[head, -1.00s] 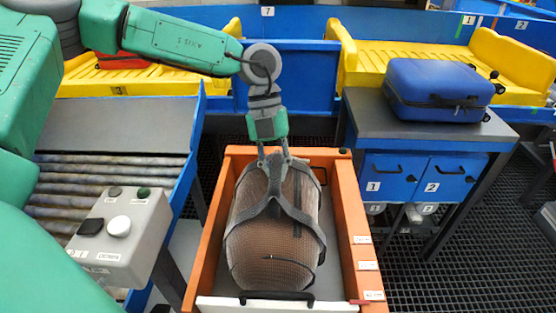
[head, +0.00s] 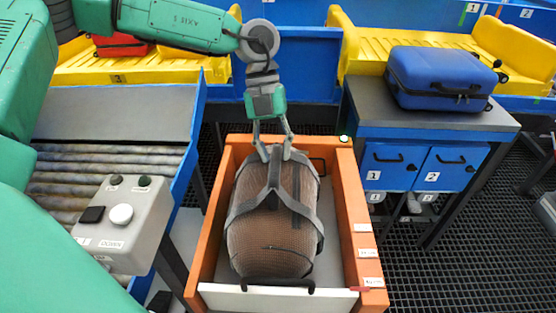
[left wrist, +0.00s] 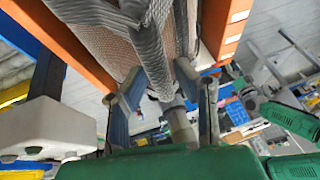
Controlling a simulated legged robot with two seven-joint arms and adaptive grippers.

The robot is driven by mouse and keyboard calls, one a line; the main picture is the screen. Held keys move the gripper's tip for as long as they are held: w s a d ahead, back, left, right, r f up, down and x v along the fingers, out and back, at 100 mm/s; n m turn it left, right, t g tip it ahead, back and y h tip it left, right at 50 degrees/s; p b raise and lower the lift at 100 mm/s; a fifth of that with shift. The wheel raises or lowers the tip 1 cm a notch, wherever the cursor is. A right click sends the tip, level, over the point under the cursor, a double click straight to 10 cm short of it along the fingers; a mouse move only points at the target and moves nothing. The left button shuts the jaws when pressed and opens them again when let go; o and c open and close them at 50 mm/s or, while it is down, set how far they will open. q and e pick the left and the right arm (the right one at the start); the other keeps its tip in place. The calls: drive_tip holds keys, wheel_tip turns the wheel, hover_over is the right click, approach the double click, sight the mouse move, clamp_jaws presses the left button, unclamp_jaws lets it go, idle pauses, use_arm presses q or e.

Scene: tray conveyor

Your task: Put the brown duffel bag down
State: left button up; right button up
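The brown duffel bag (head: 262,242) sits inside the orange-sided tray (head: 207,258), with grey straps meeting at its top. It appears to rest on the tray floor, though its underside is hidden. My left gripper (head: 276,157) points down over the bag's far end, its fingers apart on either side of the strap top. In the left wrist view the fingers (left wrist: 160,82) are spread, with the grey strap (left wrist: 150,48) passing between them. My right gripper is not in view.
A grey control box (head: 130,222) and roller conveyor (head: 105,170) are left of the tray. A blue suitcase (head: 440,78) lies on the cabinet at right. Yellow trays (head: 395,58) line the blue conveyor behind.

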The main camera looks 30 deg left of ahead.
use_arm(q)
drive_tip(key=v, duration=0.9)
idle(0.3)
